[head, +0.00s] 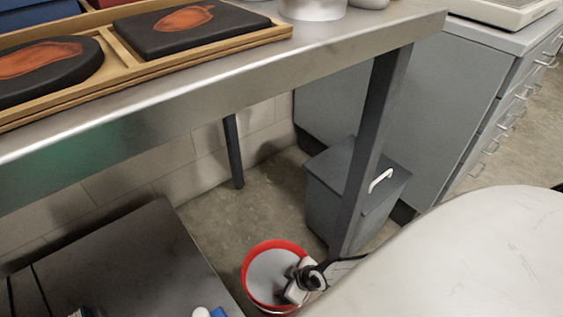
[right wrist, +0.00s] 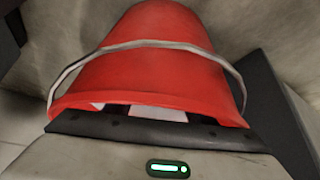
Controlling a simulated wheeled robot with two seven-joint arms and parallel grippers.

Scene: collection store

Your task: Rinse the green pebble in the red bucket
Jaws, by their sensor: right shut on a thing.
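The red bucket (head: 249,264) stands on the floor below the steel table. It holds a grey surface that looks like water. My right gripper (head: 297,287) reaches down into it at the right side of its opening. In the right wrist view the bucket (right wrist: 165,65) fills the upper middle, with its wire handle across it and its rim in front of my jaws. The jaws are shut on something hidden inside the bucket. The green pebble shows in neither view; it fits what the jaws hold. My left gripper is out of view.
The steel table (head: 210,88) overhangs at upper left, bearing a wooden tray (head: 118,48). Its dark leg (head: 372,140) stands close to the bucket, beside a grey bin (head: 335,190) with a white handle. A dark low platform (head: 150,255) lies left. Floor behind the bucket is clear.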

